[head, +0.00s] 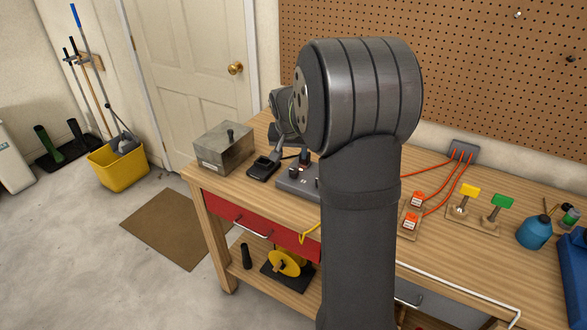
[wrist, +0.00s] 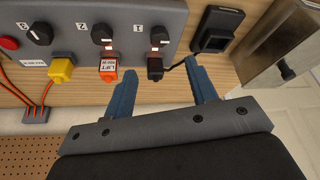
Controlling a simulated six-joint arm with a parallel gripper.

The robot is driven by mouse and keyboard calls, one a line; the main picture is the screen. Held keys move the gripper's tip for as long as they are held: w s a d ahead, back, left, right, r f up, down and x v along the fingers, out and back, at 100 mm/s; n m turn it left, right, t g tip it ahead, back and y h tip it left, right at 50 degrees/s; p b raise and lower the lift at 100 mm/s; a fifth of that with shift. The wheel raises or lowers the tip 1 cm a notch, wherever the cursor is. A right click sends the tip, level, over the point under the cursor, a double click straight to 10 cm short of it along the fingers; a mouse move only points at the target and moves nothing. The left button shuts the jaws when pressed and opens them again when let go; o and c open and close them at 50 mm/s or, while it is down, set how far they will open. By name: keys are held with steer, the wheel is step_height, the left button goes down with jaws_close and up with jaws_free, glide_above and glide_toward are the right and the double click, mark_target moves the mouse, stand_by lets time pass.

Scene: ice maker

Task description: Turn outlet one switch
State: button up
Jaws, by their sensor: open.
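The grey outlet panel (wrist: 75,42) fills the upper left of the wrist view, which shows it upside down. The outlet one switch, a black knob (wrist: 159,34) marked 1, is at its right. A black plug (wrist: 155,68) sits in the outlet beside that knob. My gripper (wrist: 157,68) is open and empty, its two blue fingers on either side of the plug and short of the knob. They do not appear to touch the knob. In the head view the panel (head: 288,184) is partly hidden by my arm, and my fingers cannot be made out.
Knobs 2 (wrist: 102,33) and 3 (wrist: 39,34) have an orange-tagged plug (wrist: 108,70) and a yellow plug (wrist: 61,71) beside them. A black charger-like device (head: 264,167) and a metal box (head: 223,147) stand left of the panel. Orange cords (head: 446,188) cross the bench to the right.

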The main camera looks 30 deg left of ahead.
mark_target(294, 171)
steer(key=x, duration=1)
steer(key=shift+s, duration=0.1)
steer(key=c, duration=1)
